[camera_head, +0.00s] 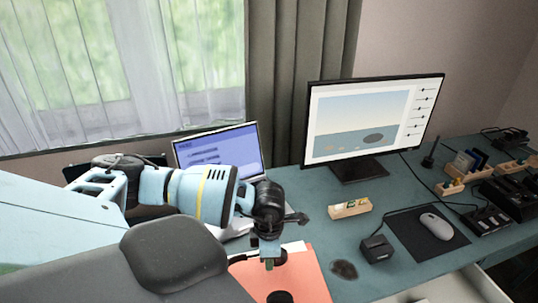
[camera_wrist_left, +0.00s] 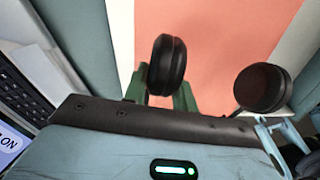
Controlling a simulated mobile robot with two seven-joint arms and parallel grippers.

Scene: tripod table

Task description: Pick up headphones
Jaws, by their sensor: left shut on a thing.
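The headphones show in the left wrist view as two round black ear cups. One ear cup (camera_wrist_left: 168,64) sits between the green fingers of my left gripper (camera_wrist_left: 160,95), which is shut on it. The other ear cup (camera_wrist_left: 263,88) hangs to the right, outside the fingers. In the head view my left gripper (camera_head: 269,257) is over the salmon-coloured folder (camera_head: 305,272), and a dark ear cup (camera_head: 280,297) shows at the bottom edge. The headband is not clearly visible. I cannot tell whether the headphones touch the folder. My right gripper is not in view.
An open laptop (camera_head: 222,147) stands behind my left arm. A monitor (camera_head: 372,118), a small wooden box (camera_head: 350,208), a black cube-like device (camera_head: 377,248) and a mouse (camera_head: 436,226) on a dark pad are to the right. A dark round disc (camera_head: 344,269) lies beside the folder.

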